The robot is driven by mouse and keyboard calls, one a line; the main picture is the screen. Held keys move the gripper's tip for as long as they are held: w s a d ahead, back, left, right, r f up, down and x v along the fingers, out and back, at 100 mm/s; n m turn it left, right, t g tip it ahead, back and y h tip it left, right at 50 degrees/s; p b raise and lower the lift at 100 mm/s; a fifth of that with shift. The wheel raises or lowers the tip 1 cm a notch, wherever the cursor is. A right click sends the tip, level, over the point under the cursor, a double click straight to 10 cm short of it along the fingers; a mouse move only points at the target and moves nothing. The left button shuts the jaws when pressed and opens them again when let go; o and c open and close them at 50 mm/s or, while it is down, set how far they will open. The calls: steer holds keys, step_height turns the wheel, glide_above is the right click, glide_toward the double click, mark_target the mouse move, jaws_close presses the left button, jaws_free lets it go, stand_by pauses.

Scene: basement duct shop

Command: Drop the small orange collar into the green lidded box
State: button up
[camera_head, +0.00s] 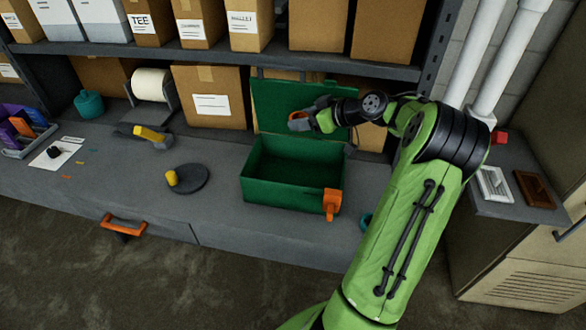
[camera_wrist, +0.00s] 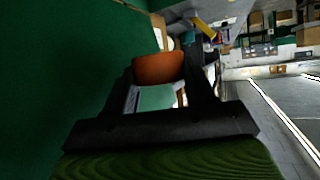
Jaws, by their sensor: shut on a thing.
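The green lidded box (camera_head: 283,194) stands on the grey bench with its lid (camera_head: 290,105) raised at the back. Its front carries an orange latch (camera_head: 332,203). My gripper (camera_head: 300,121) is above the box, in front of the raised lid. It is shut on the small orange collar (camera_head: 297,116), which is mostly hidden by the fingers in the head view. In the wrist view the collar (camera_wrist: 158,69) sits between the two dark fingers of my gripper (camera_wrist: 170,85). The green lid fills the left of that view. The box floor is mostly hidden.
A dark round disc with a yellow knob (camera_head: 187,178) and a yellow-handled tool (camera_head: 149,134) lie left of the box. Cardboard boxes (camera_head: 209,97) stand behind, under a shelf (camera_head: 210,57). A teal ring (camera_head: 366,222) is right of the box, partly behind my arm.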

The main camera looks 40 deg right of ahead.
step_height(320, 180, down, 6)
steer(key=b, duration=0.4)
steer(key=shift+s+a+r, duration=0.1)
steer(key=shift+s, duration=0.05)
steer(key=o, duration=1.1)
steer(key=p+v, duration=0.2)
steer(key=v, duration=1.3)
steer(key=shift+s+r, duration=0.2)
steer(key=shift+s, duration=0.1)
